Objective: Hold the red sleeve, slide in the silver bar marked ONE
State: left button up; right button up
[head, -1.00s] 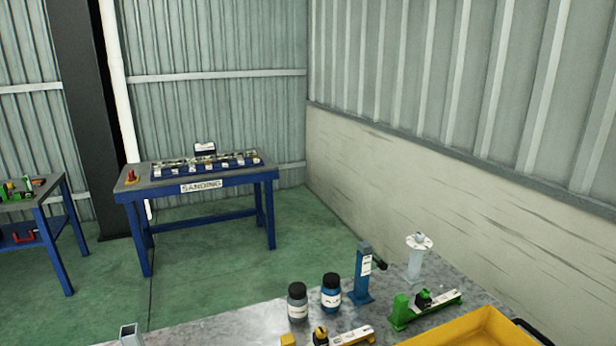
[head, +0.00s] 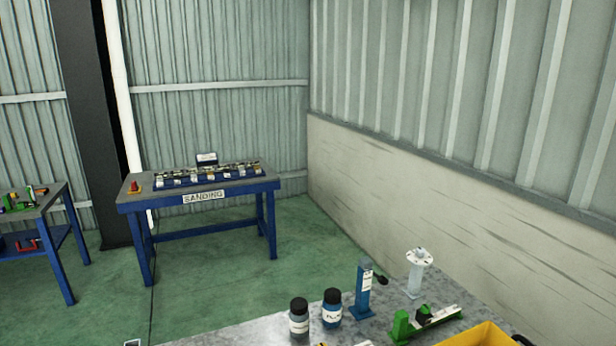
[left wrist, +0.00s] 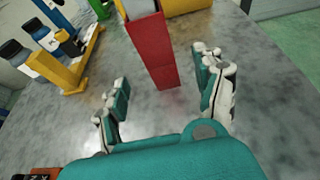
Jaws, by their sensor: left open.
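In the left wrist view a red sleeve (left wrist: 152,50) stands on the metal bench top, ahead of my left gripper. A grey-silver square piece (left wrist: 139,8) shows at its upper end, cut off by the frame edge; I cannot tell how the two fit together. My left gripper (left wrist: 163,70) is open, its two fingers apart with nothing between them, pointing toward the sleeve's lower part. In the head view a small grey hollow square end (head: 132,343) just shows at the bottom edge. No ONE marking is readable. My right gripper is in neither view.
The bench (head: 250,332) holds two bottles (head: 331,308), a blue post (head: 364,290), a white flanged post (head: 417,272), a green clamp (head: 425,322) and a yellow tray (head: 480,336). A yellow fixture (left wrist: 72,72) is left of the sleeve. A sanding table (head: 200,188) stands farther back.

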pick_arm(q)
jog(key=o, duration=0.6)
jog(key=shift+c, duration=0.2)
jog(key=v, duration=1.2)
